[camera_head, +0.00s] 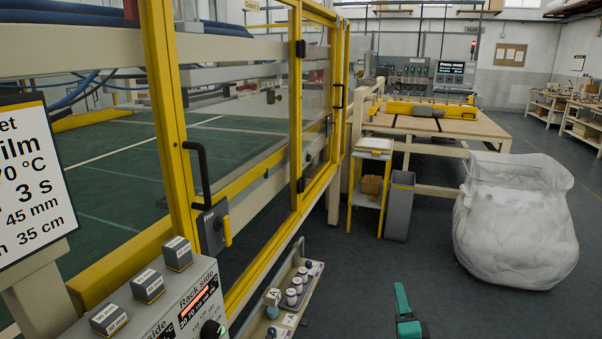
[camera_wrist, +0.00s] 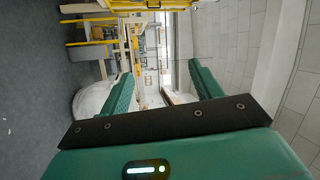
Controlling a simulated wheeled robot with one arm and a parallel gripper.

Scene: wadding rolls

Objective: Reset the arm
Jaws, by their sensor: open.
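My gripper (camera_wrist: 160,76) shows two teal fingers standing well apart in the wrist view, open, with nothing between them. In the head view, teal parts of my gripper (camera_head: 405,312) show at the bottom edge, right of centre, above the dark floor. The rest of my arm is out of that view. The wrist view is turned on its side, with the floor at the left and a wall at the right.
A yellow-framed machine guard (camera_head: 165,120) fills the left. A control box (camera_head: 165,305) and a shelf of small spools (camera_head: 292,290) stand at lower left. A large white bag (camera_head: 515,225) stands right, near a grey bin (camera_head: 399,205) and a wooden-topped table (camera_head: 440,126). Floor between is clear.

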